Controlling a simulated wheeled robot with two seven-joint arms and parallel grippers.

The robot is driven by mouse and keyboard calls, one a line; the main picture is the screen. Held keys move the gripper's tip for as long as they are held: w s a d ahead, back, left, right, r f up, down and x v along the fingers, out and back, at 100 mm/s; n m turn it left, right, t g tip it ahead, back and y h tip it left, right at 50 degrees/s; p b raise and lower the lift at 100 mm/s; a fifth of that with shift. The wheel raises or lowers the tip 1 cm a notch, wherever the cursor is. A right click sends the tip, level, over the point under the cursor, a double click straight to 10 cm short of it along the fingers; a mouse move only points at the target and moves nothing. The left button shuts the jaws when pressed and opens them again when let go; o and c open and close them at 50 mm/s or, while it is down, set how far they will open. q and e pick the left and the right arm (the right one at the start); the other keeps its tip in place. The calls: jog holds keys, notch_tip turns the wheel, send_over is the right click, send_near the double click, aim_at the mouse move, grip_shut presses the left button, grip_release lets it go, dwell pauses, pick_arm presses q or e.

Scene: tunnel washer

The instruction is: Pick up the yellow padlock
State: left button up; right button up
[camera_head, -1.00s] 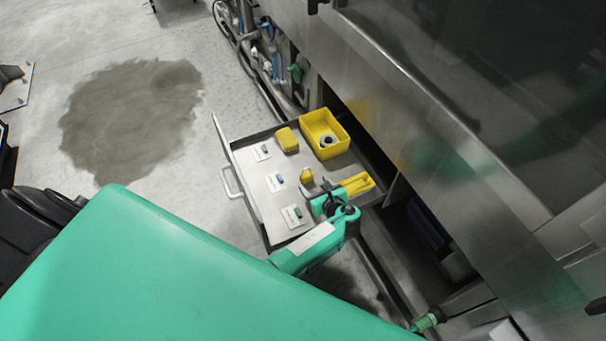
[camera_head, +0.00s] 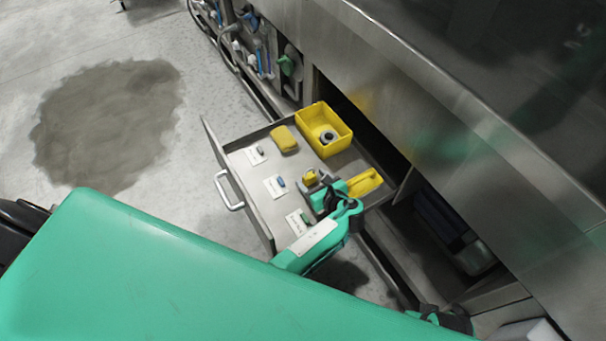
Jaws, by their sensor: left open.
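The yellow padlock (camera_head: 310,178) lies in the open metal drawer (camera_head: 258,206), near its middle. My left gripper (camera_head: 318,186) reaches in over the drawer from the lower side. Its fingers are open and close around or beside the padlock; I cannot tell whether they touch it. The fingers hide part of the padlock.
A yellow bin (camera_head: 325,129) with a grey ring inside stands at the drawer's back, beside a yellow block (camera_head: 284,139). Several small tagged items lie along the drawer's front side. A yellow long object (camera_head: 365,183) lies right of my gripper. Steel machine panels rise at right.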

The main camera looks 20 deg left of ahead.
pick_arm(q)
jog(key=shift+r, duration=0.1)
pick_arm(e)
jog(key=shift+r, duration=0.1)
pick_arm(q)
jog(key=c, duration=1.1)
jog(key=shift+r, duration=0.1)
jog(key=shift+r, duration=0.25)
notch_tip(320, 180, up, 19)
jog(key=p, duration=0.4)
jog(key=shift+r, duration=0.15)
pick_arm(e)
notch_tip(320, 180, down, 11)
jog(key=s, duration=0.2)
jog(key=shift+d+r+g, duration=0.2)
jog(key=shift+d+g, duration=0.2)
